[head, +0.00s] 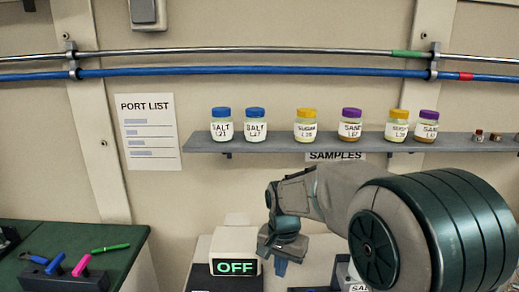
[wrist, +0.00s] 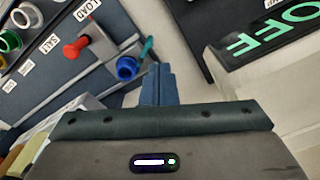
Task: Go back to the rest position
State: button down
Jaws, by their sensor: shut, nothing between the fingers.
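My gripper (head: 281,267) points downward at the lower middle of the head view, at the end of my bent arm. It is beside a box with a green lit OFF sign (head: 236,267). In the wrist view the blue fingers (wrist: 158,84) are shut together with nothing between them. Just beyond the fingertips are a blue round knob or port (wrist: 127,68) and a red knob (wrist: 76,47) on a dark panel (wrist: 45,80). The panel has LOAD and SALT labels. The OFF sign also shows at the upper right of the wrist view (wrist: 275,30).
A wall shelf (head: 275,146) holds several labelled jars with blue, yellow and purple lids. My arm hides part of the bench and a jar labelled SALT (head: 357,286). A green-topped table (head: 60,236) at left holds blue and pink handled tools and a green pen (head: 110,248).

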jog(key=s+d+r+n+t, duration=0.1)
jog(key=s+d+r+n, duration=0.1)
jog(key=s+d, duration=0.3)
jog(key=s+d+r+n+t, duration=0.2)
jog(key=s+d+r+n, duration=0.1)
jog(key=s, duration=1)
jog(key=shift+s+d, duration=0.35)
jog(key=shift+d, duration=0.55)
jog(key=w+a+f+g+p, duration=0.1)
jog(key=w+a+g+p, duration=0.2)
jog(key=w, duration=0.7)
jog(key=w+a+f, duration=0.2)
jog(key=w+f, duration=0.1)
jog(key=f, duration=0.4)
jog(key=w+a+f, duration=0.2)
jog(key=w+f, duration=0.2)
jog(key=f, duration=0.2)
jog(key=shift+f, duration=0.35)
jog(key=shift+w+f+b, duration=0.1)
jog(key=shift+b, duration=0.25)
